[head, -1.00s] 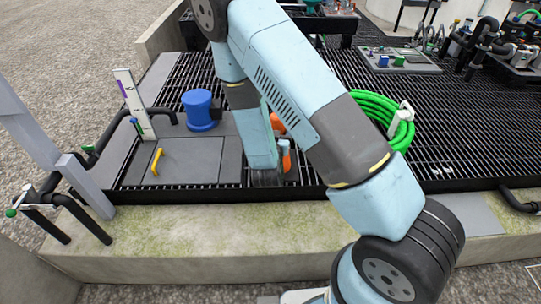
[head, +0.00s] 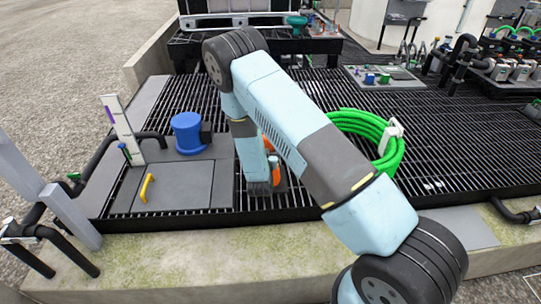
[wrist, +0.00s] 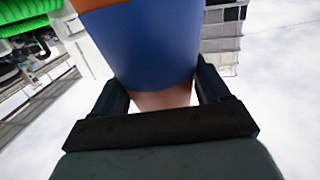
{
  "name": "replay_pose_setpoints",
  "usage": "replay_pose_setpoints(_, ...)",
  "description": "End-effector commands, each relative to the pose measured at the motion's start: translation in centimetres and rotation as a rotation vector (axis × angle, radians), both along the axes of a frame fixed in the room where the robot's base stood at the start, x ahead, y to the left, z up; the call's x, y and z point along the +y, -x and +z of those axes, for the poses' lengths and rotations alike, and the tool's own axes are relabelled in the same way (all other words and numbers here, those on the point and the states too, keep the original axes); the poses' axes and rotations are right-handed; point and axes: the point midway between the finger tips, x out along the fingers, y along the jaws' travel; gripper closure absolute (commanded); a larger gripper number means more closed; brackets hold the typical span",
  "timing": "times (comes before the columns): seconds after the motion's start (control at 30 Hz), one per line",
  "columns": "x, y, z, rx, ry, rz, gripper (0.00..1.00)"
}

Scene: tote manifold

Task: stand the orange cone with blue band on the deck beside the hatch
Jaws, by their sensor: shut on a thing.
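The orange cone with its blue band (wrist: 150,50) fills the upper middle of the wrist view. My gripper (wrist: 163,92) is shut on it at the band, one finger on each side. In the head view only orange bits of the cone (head: 268,143) show beside my arm, which hides the rest. I cannot tell whether its base touches the deck. The hatch is a grey panel (head: 180,187) with a yellow handle (head: 147,187), left of my arm's end. The deck is black grating (head: 305,197).
A blue spool-shaped fitting (head: 187,133) stands behind the hatch. A white marked post (head: 121,128) and dark pipes are to its left. A coiled green hose (head: 365,122) lies to the right of my arm.

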Motion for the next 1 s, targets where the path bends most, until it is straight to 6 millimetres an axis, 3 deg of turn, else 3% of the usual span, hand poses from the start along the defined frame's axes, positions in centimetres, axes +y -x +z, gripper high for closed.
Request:
replay_pose_setpoints(0.27,-0.1,-1.2,-1.3,-0.001,-0.001,-0.001,0.96)
replay_pose_setpoints(0.57,-0.2,-1.4,-4.4,0.0,0.0,-0.001,0.96)
replay_pose_setpoints(0.77,-0.2,-1.4,-4.6,0.0,-0.001,-0.001,0.96)
replay_pose_setpoints(0.8,-0.2,-1.4,-4.7,0.001,0.0,-0.001,0.24)
replay_pose_setpoints(1.0,-0.2,-1.4,-4.6,0.001,0.0,-0.001,0.05)
